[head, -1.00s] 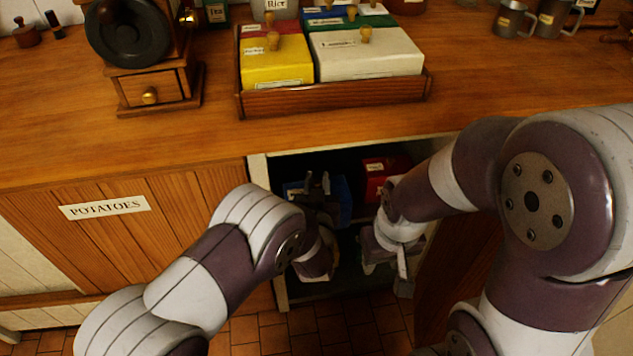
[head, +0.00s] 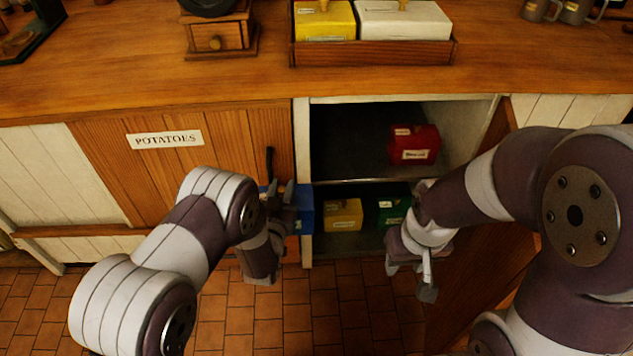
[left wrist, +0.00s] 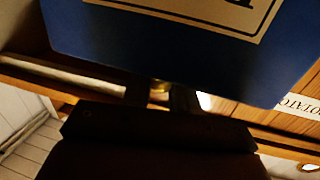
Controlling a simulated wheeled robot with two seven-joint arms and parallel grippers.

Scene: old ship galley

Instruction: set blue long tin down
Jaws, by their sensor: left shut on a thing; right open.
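The blue long tin (head: 304,208) is in my left gripper (head: 283,200), held in front of the cupboard's left post. My left arm hides part of it in the head view. In the left wrist view the blue tin (left wrist: 160,50) fills the top, with part of a pale label, and the left gripper's dark fingers (left wrist: 162,95) meet its lower edge. My right gripper (head: 412,275) is open and empty, low in front of the cupboard's right side.
The open cupboard has a red tin (head: 413,145) on its upper shelf (head: 360,181), with free room left of it. A yellow tin (head: 343,214) and a green tin (head: 391,209) stand below. On the counter (head: 150,80) are a tin tray (head: 372,54) and a grinder (head: 218,38).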

